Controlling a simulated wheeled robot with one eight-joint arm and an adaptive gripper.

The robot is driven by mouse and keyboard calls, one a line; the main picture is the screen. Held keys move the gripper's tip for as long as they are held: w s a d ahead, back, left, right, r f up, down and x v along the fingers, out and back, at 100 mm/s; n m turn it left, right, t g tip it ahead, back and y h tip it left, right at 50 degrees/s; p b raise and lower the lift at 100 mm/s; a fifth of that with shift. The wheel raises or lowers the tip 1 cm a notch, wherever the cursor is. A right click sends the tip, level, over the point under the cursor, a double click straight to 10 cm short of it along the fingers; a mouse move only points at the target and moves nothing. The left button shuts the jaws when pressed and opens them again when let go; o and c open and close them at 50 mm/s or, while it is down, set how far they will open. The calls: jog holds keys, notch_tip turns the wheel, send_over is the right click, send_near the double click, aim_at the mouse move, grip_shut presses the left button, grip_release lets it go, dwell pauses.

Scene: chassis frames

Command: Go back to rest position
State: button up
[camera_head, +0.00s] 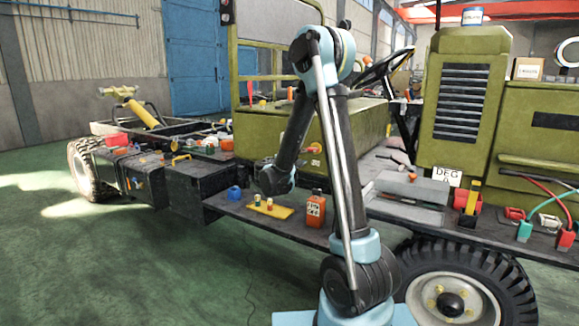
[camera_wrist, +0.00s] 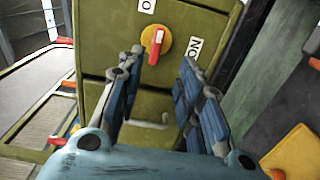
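In the wrist view my gripper (camera_wrist: 160,62) is open, with its two blue-grey fingers spread apart and nothing between them that I can see as held. Beyond the fingertips is a red rotary switch handle (camera_wrist: 155,45) on a round yellow plate, set on an olive-green panel (camera_wrist: 110,28). I cannot tell whether the fingers touch the panel. In the head view my arm is bent, with its elbow high and its forearm reaching down toward the vehicle's side. The gripper's fingers are not clear there.
The green vehicle's dark side step holds a yellow tray (camera_head: 284,213), an orange canister (camera_head: 315,211) and a blue item (camera_head: 234,193). A large front tyre (camera_head: 462,285) stands at the lower right. The green floor (camera_head: 110,270) at left is clear.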

jog(key=s+d+f+m+g+y, duration=0.2)
jog(key=s+d+m+g, duration=0.15)
jog(key=s+d, duration=0.55)
jog(key=s+d+f+m+g+y, duration=0.1)
jog(key=s+d+m+g, duration=0.3)
jog(key=s, duration=1)
jog(key=s+a+f+m+g+y, duration=0.1)
jog(key=s+a+f+y, duration=0.1)
jog(key=s, duration=0.6)
jog(key=s+a+f+m+g+y, duration=0.1)
jog(key=s+f+g+y, duration=0.1)
jog(key=s+f, duration=0.3)
jog(key=s+a+f+m+g+y, duration=0.1)
jog(key=s+a+f+y, duration=0.1)
jog(key=s, duration=0.9)
jog(key=shift+a+f+g+y, duration=0.3)
jog(key=shift+f+g+y, duration=0.05)
jog(key=shift+f+y, duration=0.35)
jog(key=shift+w+f, duration=0.2)
jog(key=shift+w, duration=0.3)
